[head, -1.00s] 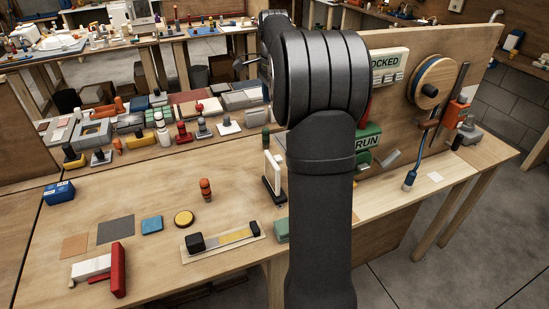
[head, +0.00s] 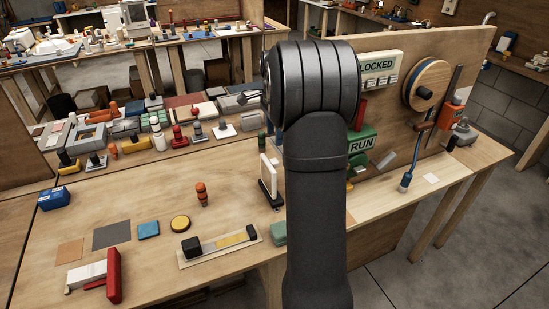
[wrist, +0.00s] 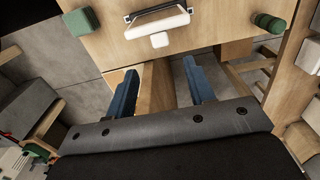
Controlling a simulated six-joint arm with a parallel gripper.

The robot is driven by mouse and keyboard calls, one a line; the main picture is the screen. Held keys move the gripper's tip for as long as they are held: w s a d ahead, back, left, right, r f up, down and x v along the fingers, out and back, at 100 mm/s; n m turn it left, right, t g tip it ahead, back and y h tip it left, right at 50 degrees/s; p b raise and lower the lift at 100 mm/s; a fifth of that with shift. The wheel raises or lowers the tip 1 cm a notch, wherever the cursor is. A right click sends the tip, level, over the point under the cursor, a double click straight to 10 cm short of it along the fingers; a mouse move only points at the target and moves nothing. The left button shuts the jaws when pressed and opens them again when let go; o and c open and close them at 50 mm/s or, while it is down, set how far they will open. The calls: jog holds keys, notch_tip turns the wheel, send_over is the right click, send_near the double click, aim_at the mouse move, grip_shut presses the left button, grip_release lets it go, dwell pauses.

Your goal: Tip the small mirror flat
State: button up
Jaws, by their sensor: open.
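The small mirror looks like a white-edged panel standing upright on a dark base (head: 268,178), just left of my arm in the head view. In the wrist view, a white bar with a dark edge (wrist: 157,22), which appears to be the mirror, lies at the top, beyond my fingertips. In the head view my arm hides most of the gripper.
A green block (wrist: 78,20) and a green cylinder (wrist: 270,22) flank the white bar. An orange-and-dark peg (head: 202,194), a yellow disc (head: 180,223) and a strip with black end blocks (head: 220,244) are on the bench to the left. The upright board (head: 450,75) stands at right.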

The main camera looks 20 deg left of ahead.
aim_at(272, 175)
notch_tip(272, 175, down, 10)
jog(key=shift+r, duration=0.1)
jog(key=shift+c, duration=0.2)
grip_shut()
